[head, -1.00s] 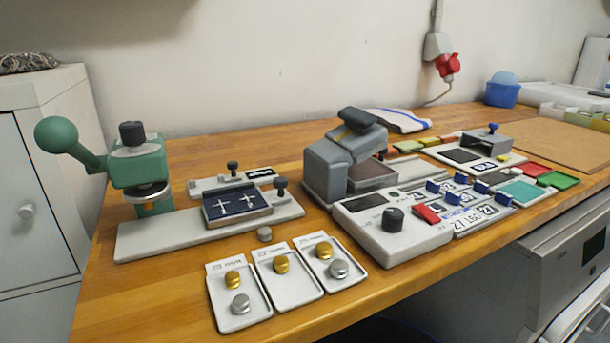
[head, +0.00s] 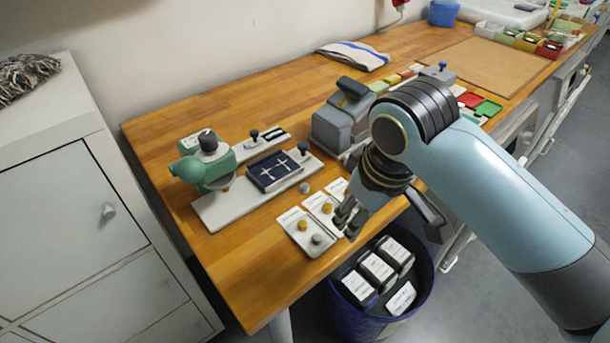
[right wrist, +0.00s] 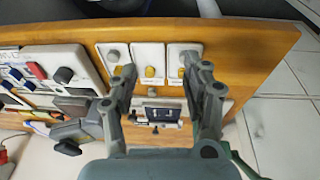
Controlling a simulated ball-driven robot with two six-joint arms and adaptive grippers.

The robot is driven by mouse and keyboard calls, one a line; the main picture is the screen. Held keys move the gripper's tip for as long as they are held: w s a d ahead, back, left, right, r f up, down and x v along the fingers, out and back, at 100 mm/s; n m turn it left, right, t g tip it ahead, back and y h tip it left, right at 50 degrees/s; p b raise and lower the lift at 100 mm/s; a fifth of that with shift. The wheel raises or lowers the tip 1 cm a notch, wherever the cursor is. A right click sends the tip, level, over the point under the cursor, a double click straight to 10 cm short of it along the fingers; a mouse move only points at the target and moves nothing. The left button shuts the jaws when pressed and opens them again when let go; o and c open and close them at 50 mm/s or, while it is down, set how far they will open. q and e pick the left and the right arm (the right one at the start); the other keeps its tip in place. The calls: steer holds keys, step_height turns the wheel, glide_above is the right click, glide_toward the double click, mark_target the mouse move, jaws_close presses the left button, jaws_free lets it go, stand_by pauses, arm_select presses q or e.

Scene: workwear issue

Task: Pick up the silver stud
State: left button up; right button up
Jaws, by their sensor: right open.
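Three white cards or trays lie near the table's front edge. The left tray (head: 291,236) holds a gold stud (head: 302,225) and a silver stud (head: 316,239). The middle one shows a gold stud (head: 327,208); the right one is mostly hidden by my right gripper (head: 347,218). In the right wrist view, silver studs show on the rightmost tray (right wrist: 184,56) and the leftmost tray (right wrist: 114,56). A small grey round piece (head: 305,188) lies on the table behind the trays. My right gripper is open and empty above the trays. My left gripper is not in view.
A green press (head: 214,165) with a dark blue pad (head: 274,170) stands behind the trays. A grey device (head: 340,118) is to its right. A blue bin (head: 352,320) with labelled black boxes is below the table edge. A white cabinet (head: 70,220) stands left.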

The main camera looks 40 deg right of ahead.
steer(key=w+d+f+g, duration=0.1)
steer(key=w, duration=0.9)
steer(key=g, duration=0.1)
glide_toward(305, 186)
steer(key=f, duration=0.2)
steer(key=shift+d+f+y, duration=0.25)
steer(key=shift+f+y, duration=0.15)
steer(key=shift+w+d+f, duration=0.1)
steer(key=shift+w+f, duration=0.05)
steer(key=shift+f, duration=1.35)
steer(key=shift+w+f, duration=0.1)
steer(key=shift+f, duration=1.45)
steer(key=c, duration=0.9)
